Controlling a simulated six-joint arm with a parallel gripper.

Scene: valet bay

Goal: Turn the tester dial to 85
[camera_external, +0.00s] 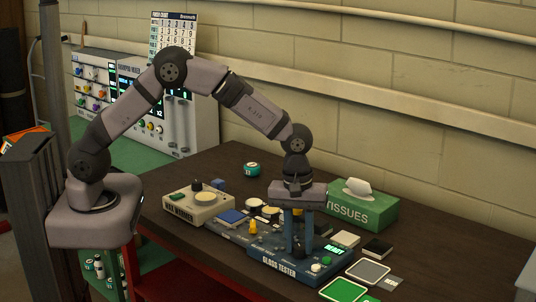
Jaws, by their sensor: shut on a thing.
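The blue tester (280,267) sits on the dark table, with white lettering on its front, a small lit green display (334,249) and a few small buttons at its right. The display is too small to read. My gripper (298,243) points straight down over the tester. Its two blue fingers reach down to the tester's top and are shut on the dial there. The dial is mostly hidden between the fingers, so its pointer and setting cannot be read.
A green tissue box (362,212) stands behind and right of the tester. A cream device (198,208) and a yellow piece (253,228) are to its left. Flat pads (368,271) lie to its right. A small teal round item (252,169) is farther back. The table's far right is clear.

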